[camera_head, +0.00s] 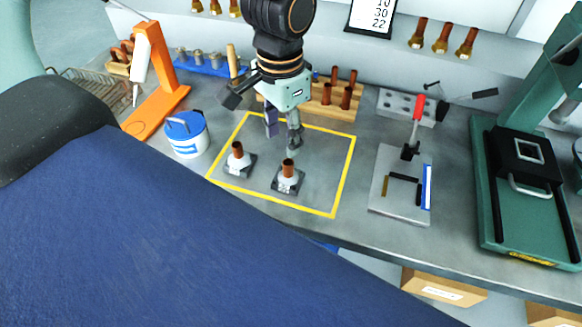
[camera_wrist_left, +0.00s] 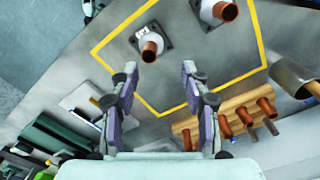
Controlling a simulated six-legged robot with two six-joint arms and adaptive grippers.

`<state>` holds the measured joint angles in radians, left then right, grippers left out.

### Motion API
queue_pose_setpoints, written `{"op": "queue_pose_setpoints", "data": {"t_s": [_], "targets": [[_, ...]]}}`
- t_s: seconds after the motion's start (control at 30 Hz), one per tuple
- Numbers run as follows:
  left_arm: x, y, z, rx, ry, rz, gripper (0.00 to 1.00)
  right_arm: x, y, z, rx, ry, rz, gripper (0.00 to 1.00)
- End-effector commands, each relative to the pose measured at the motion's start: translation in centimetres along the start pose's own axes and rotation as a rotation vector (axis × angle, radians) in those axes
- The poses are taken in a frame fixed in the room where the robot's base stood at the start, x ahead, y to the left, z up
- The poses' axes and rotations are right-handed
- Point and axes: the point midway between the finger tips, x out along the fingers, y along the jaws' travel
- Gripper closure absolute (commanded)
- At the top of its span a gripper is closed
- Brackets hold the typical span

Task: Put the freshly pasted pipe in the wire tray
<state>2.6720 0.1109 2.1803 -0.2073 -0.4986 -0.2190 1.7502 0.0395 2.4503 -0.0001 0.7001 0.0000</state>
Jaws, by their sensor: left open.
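Two copper-brown pipes stand upright inside the yellow outline, a left one (camera_head: 238,150) and a right one (camera_head: 288,168). Each has a white collar and a dark square base. I cannot tell which collar is freshly pasted. In the left wrist view, the right pipe (camera_wrist_left: 152,46) is nearer the fingers and the left pipe (camera_wrist_left: 225,12) is at the top edge. My left gripper (camera_head: 282,138) is open and empty, above and behind the pipes; its spread fingers also show in the left wrist view (camera_wrist_left: 160,82). The wire tray (camera_head: 88,90) stands at the far left. My right gripper is out of view.
A white-and-blue tub (camera_head: 187,135) and an orange stand (camera_head: 158,85) lie between the outline and the tray. A wooden rack of pipes (camera_head: 322,108) is behind the gripper. A red-handled clamp (camera_head: 415,112) and green press (camera_head: 495,215) stand right.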

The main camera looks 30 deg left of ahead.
Motion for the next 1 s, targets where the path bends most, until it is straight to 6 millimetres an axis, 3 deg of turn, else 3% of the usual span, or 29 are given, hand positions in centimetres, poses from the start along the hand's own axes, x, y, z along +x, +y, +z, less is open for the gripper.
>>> {"op": "queue_pose_setpoints", "data": {"t_s": [0.37, 0.63, 1.0], "targets": [[3.5, 0.5, 0.6, 0.001, -0.004, 0.0, 0.53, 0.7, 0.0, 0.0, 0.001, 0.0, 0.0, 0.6], [7.2, 1.0, 0.4, 0.001, -0.003, 0.001, 0.53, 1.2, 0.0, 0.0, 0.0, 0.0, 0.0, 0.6], [7.8, 0.9, 0.1, 0.001, 0.001, 0.0, 0.56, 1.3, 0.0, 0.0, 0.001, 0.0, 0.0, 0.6]]}}
